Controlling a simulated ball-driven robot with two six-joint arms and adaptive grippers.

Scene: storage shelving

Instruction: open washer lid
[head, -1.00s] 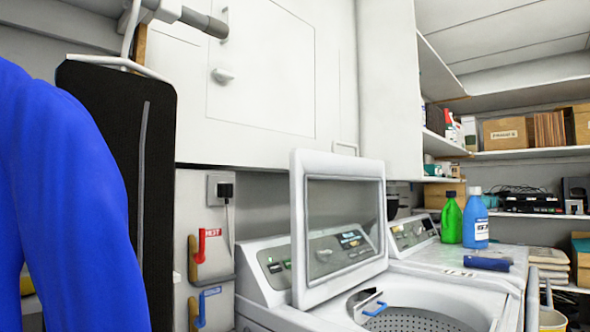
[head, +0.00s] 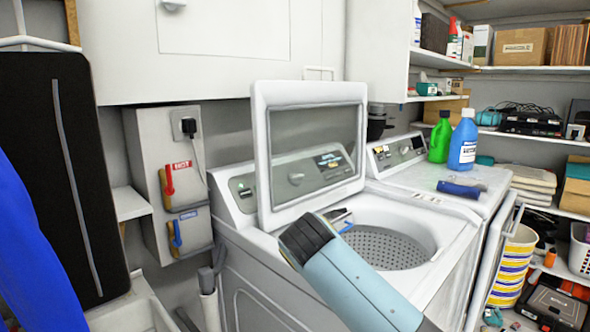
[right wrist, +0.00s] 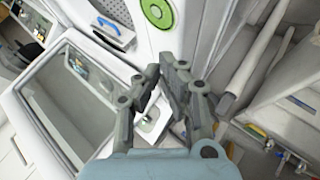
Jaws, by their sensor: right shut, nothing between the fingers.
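The washer (head: 240,265) stands in the middle of the head view. Its lid (head: 259,150), a white frame with a clear window, stands raised and nearly upright. The round perforated tub (head: 380,245) is uncovered, with a small blue-and-white item at its left edge. My right arm crosses in front of the washer from the lower right, its dark end before the lid's lower edge. In the right wrist view my right gripper (right wrist: 166,72) is shut and empty. The lid (right wrist: 112,150) is on the left there; I cannot tell whether the fingers touch it. My left gripper is out of view.
A green bottle (head: 441,138) and a blue bottle (head: 463,140) stand on the neighbouring machine. White cabinets (head: 230,85) hang above. Red and blue valves are on the left wall. A striped bucket (head: 512,265) stands at the right. Shelves hold boxes.

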